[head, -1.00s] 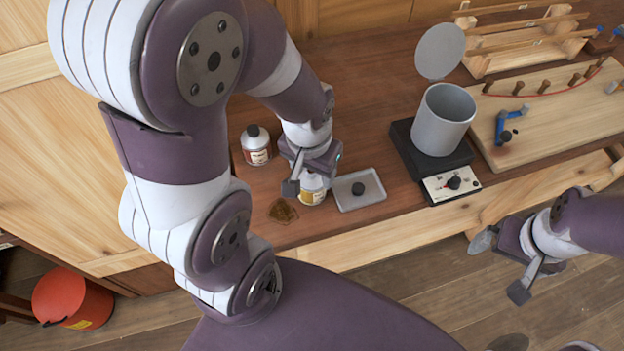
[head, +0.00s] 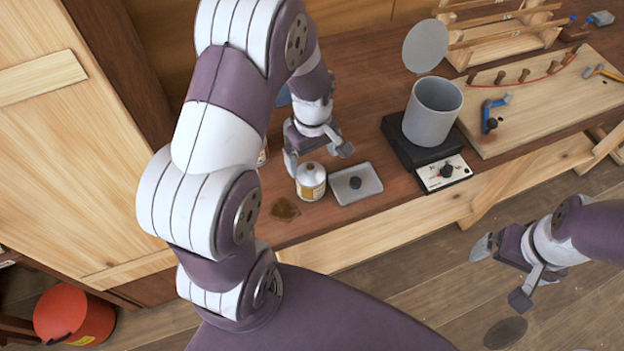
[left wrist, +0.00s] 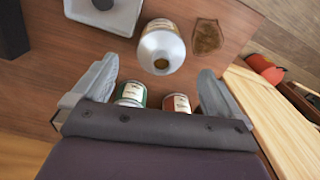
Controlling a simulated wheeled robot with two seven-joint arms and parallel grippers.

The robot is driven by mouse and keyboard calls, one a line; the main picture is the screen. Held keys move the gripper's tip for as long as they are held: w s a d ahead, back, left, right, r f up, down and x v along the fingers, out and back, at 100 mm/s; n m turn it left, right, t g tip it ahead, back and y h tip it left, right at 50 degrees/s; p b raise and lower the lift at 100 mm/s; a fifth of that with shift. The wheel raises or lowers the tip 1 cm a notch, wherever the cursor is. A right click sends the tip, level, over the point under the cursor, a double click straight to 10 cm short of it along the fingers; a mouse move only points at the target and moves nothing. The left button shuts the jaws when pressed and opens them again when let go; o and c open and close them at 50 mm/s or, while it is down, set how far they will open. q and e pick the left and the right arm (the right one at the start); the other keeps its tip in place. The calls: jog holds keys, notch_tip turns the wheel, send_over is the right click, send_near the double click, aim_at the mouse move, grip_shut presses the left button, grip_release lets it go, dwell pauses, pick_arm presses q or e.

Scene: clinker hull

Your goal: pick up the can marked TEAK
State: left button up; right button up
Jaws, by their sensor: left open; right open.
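A white can with a yellow label (head: 311,184) stands upright at the bench front; the left wrist view shows its top (left wrist: 162,48). A can with a red label (left wrist: 177,103) and one with a green label (left wrist: 131,95) show between my left fingers near the palm. In the head view only a sliver of a can (head: 262,156) shows beside my arm. No label is readable, so I cannot tell which is TEAK. My left gripper (head: 318,160) is open and empty, just behind the yellow-labelled can. My right gripper (head: 502,273) is open and empty, off the bench.
A grey tray (head: 368,192) with a dark knob lies right of the yellow-labelled can. A brown patch (head: 285,208) is to its left. A grey pot (head: 433,112) stands on a black hotplate (head: 407,150), further right. A red bucket (head: 74,315) is on the floor.

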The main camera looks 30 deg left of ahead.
aim_at(311, 174)
pick_arm(q)
jog(key=f+p, duration=0.1)
jog(key=f, duration=0.7)
jog(key=shift+a+p, duration=0.2)
jog(key=shift+p, duration=0.15)
jog(key=shift+w+f, duration=0.15)
jog(key=shift+f, duration=0.15)
jog(key=shift+s+r, duration=0.1)
jog(key=shift+s, duration=0.1)
jog(key=c, duration=1.4)
jog(key=shift+w, duration=0.1)
jog(key=shift+r, duration=0.1)
